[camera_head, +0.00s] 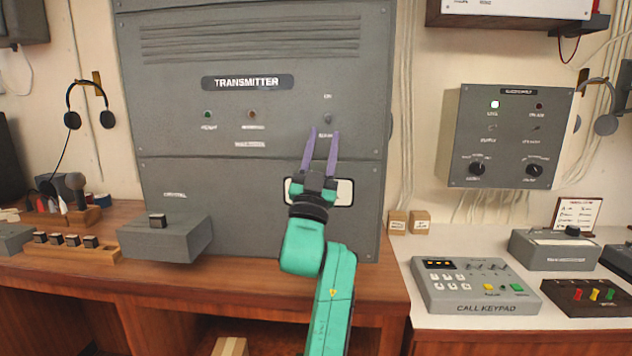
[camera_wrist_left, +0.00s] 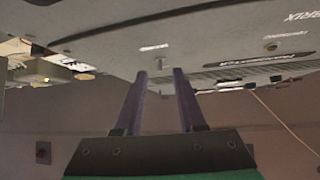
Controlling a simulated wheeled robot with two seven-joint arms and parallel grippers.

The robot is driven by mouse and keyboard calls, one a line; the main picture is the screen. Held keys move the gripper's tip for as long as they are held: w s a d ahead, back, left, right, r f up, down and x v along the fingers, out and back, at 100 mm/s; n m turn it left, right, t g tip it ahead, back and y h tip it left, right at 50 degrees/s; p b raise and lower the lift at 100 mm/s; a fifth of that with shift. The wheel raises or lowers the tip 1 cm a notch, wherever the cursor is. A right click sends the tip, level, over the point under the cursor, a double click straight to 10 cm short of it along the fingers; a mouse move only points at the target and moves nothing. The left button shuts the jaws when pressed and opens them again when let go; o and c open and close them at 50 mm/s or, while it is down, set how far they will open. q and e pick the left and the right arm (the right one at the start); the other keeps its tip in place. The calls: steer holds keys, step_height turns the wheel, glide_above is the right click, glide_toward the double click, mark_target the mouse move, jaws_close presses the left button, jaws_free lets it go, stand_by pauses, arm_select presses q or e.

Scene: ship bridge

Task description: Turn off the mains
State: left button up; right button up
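The grey transmitter cabinet (camera_head: 254,125) stands upright at the back of the desk in the head view. At its right is a small switch (camera_head: 327,118), with an "ON" label above it and another small label, hard to read, below. My left gripper (camera_head: 321,131) has its two purple fingers apart, with nothing seen between them. The fingertips are just below the switch in the picture; I cannot tell whether they touch the panel. The left wrist view shows the same gripper (camera_wrist_left: 159,73) spread in front of a grey panel. My right gripper is not in view.
A grey box with a button (camera_head: 165,237) stands on the wooden desk at left. A call keypad (camera_head: 474,286) sits on the white counter at right. A grey wall box (camera_head: 508,136) with knobs hangs above. The space before the cabinet face is free of other objects.

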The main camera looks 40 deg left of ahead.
arm_select(q)
steer(key=b+v, duration=0.3)
steer(key=v, duration=0.8)
steer(key=shift+s+f+b, duration=0.15)
steer(key=shift+f+b, duration=0.15)
steer(key=shift+d, duration=0.1)
